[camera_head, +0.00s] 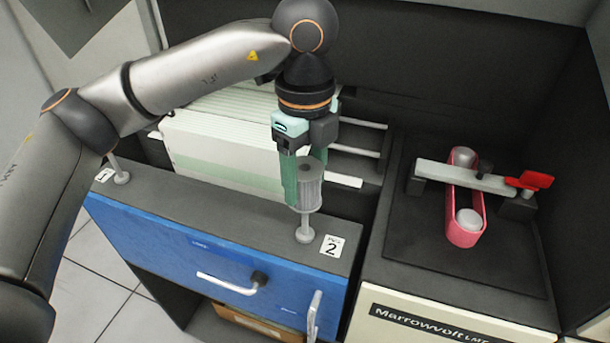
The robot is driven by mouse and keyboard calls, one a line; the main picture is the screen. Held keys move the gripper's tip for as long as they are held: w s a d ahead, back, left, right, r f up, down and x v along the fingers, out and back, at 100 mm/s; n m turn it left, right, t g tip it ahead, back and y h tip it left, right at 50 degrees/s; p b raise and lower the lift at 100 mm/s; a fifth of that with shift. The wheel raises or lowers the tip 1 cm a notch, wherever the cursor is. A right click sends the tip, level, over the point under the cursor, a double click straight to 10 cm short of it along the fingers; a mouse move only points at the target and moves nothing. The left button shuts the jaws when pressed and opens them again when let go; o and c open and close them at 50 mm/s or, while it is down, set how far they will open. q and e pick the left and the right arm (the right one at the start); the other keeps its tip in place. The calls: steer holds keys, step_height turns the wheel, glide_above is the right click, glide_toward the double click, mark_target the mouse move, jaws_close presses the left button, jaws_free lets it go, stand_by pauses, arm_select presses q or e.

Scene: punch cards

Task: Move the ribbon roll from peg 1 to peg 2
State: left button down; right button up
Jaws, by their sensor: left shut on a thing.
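The ribbon roll (311,188) is a grey cylinder with a dark hole in its top. My left gripper (303,180) points down and is shut on the roll, with one green finger on its left side and the other mostly hidden behind it. The roll is upright, in line with peg 2 (305,232), whose lower shaft and round base show below it. I cannot tell whether the peg's tip is inside the roll. Peg 1 (120,177) stands bare at the left end of the ledge, partly beside my arm. My right gripper is out of view.
Number labels mark the pegs on the grey ledge (215,208) above a blue drawer front (170,237). Pale cards (215,140) on rails stand behind the ledge. On the right, a pink looped band (463,238) runs round two posts under a bar with a red lever (535,180).

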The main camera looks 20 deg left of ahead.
arm_select(q)
steer(key=shift+f+b, duration=3.65)
steer(key=shift+f, duration=0.55)
stand_by(1.5)
steer(key=shift+c, duration=0.2)
jaws_free()
